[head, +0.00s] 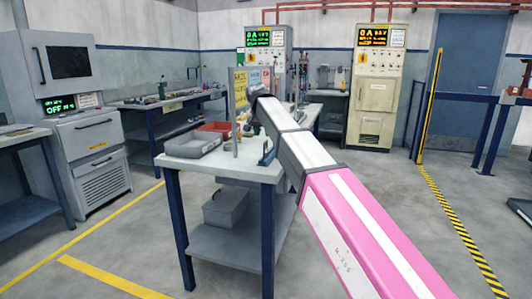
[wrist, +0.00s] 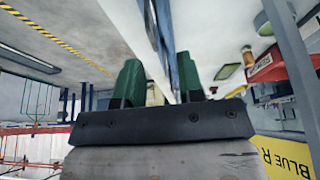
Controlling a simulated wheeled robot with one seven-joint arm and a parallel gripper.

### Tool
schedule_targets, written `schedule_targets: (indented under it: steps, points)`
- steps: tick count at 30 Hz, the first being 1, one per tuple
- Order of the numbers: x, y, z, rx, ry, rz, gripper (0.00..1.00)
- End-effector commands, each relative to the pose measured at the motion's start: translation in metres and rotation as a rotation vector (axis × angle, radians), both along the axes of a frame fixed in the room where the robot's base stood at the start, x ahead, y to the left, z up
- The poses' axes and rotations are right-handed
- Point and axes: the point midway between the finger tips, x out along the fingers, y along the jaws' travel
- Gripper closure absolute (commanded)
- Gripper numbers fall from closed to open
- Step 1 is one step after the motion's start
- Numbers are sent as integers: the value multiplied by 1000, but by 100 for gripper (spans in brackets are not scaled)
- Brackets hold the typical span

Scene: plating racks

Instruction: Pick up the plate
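I cannot make out a plate for certain in either view. My gripper (wrist: 158,76) shows in the wrist view with its two green fingers standing apart, so it is open. In the head view my arm runs from the lower right up over the worktable (head: 226,172), and the gripper cannot be made out there.
A grey tray (head: 192,146) and a red tray (head: 213,127) sit on the worktable. A grey bin (head: 225,207) is on its lower shelf. Cabinets with lit displays (head: 376,85) stand behind. A yellow post (head: 430,105) is at right. Floor is clear at front left.

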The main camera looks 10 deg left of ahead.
Motion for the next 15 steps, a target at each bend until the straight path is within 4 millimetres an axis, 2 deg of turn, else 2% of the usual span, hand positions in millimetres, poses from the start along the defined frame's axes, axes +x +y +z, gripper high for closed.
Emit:
schedule_targets:
  steps: [3, 10, 15]
  points:
    - [7, -1, -17, -1, 2, 0, 65]
    - [10, -3, -30, 0, 1, 0, 65]
    - [14, -9, -52, -1, 1, 0, 65]
